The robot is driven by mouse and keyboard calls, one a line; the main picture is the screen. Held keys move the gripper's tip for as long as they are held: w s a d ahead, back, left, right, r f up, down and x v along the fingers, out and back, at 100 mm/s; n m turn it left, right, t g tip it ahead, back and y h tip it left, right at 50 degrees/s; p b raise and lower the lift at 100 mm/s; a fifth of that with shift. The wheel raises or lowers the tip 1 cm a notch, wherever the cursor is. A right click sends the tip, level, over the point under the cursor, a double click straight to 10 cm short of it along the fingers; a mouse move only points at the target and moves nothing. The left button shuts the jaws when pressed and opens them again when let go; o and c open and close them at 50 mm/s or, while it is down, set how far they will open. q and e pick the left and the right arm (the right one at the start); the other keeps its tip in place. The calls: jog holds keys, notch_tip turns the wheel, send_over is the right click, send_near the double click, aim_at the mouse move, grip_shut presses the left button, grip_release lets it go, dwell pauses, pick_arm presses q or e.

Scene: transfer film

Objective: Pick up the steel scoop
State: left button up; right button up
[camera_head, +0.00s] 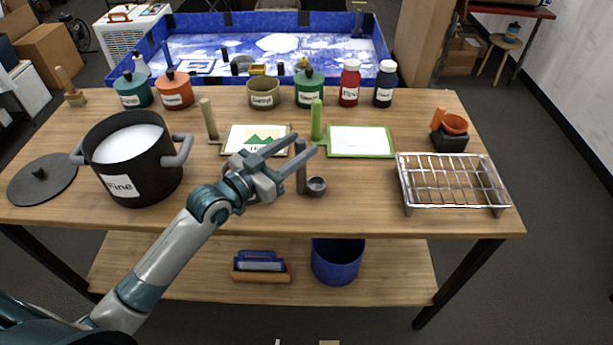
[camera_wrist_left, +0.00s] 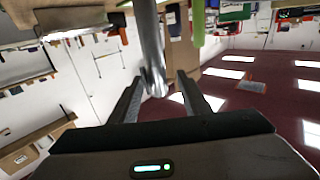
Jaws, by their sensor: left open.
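The steel scoop stands on the table at the middle front, with a small round grey cup (camera_head: 316,186) and a dark upright handle (camera_head: 301,178). My left gripper (camera_head: 301,146) is open at the top of the handle, one finger on each side. In the left wrist view the grey metal handle (camera_wrist_left: 151,40) comes down from the top, and its end lies between the open fingers of my left gripper (camera_wrist_left: 159,76). I cannot tell whether either finger touches it. My right gripper is not in view.
A picture frame (camera_head: 228,146) and a green-edged frame (camera_head: 391,142) lie just behind, each beside an upright handle. A black pot (camera_head: 130,180) stands left and a wire rack (camera_head: 452,205) right. Several labelled jars line the back. Bare tabletop (camera_head: 355,205) lies right of the scoop.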

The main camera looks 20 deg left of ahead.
pick_arm(q)
jog(key=shift+w+d+r+p, duration=0.1)
jog(key=shift+w+d+p, duration=0.15)
jog(key=shift+w+p, duration=0.15)
jog(key=p+x, duration=0.1)
jog(key=x, duration=0.1)
jog(key=p+x, duration=0.1)
jog(key=x, duration=0.1)
jog(key=shift+d+f, duration=0.15)
jog(key=shift+f, duration=0.1)
grip_shut()
